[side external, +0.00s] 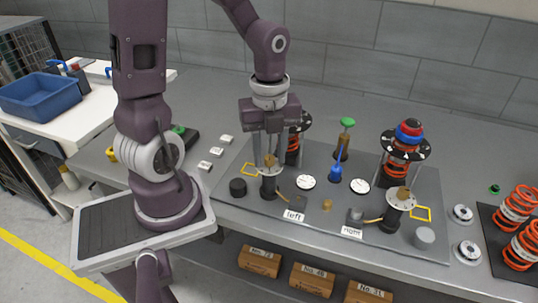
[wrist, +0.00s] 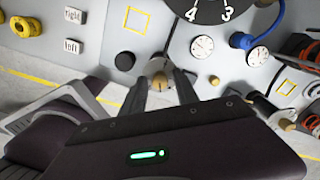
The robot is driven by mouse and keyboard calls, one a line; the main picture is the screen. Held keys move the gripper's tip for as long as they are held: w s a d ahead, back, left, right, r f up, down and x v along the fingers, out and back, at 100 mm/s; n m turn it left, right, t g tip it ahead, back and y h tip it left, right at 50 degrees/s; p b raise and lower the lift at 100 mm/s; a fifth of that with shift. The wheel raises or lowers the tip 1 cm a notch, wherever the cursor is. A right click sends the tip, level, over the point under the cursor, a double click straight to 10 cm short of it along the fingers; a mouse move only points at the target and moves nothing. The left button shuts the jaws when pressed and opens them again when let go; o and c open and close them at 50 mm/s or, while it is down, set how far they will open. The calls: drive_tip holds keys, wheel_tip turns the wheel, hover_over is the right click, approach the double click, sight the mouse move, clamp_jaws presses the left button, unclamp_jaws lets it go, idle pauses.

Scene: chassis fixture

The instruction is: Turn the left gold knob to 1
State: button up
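The left gold knob (side external: 269,161) sits on a pale disc atop a black post, behind the "left" label (side external: 294,216). My gripper (side external: 268,155) is directly over it, pointing down, with its fingers apart on either side. In the wrist view the knob (wrist: 160,78) shows between the fingertips (wrist: 160,90), with gaps that suggest no grip. Markings around this knob are too small or hidden to read. The right gold knob (side external: 404,193) stands on a similar post near the "right" label (side external: 352,232).
A black numbered ring (wrist: 208,10) showing 4 and 3 is close by in the wrist view. White gauges (side external: 306,182), a blue valve (side external: 335,173), a green-topped lever (side external: 347,123) and a spring stack (side external: 405,147) stand on the plate. A black cylinder (side external: 238,188) is left of the knob.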

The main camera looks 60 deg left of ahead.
drive_tip(key=m, duration=1.3)
drive_tip(key=shift+m, duration=0.3)
clamp_jaws()
drive_tip(key=n, duration=1.6)
drive_tip(key=shift+n, duration=0.7)
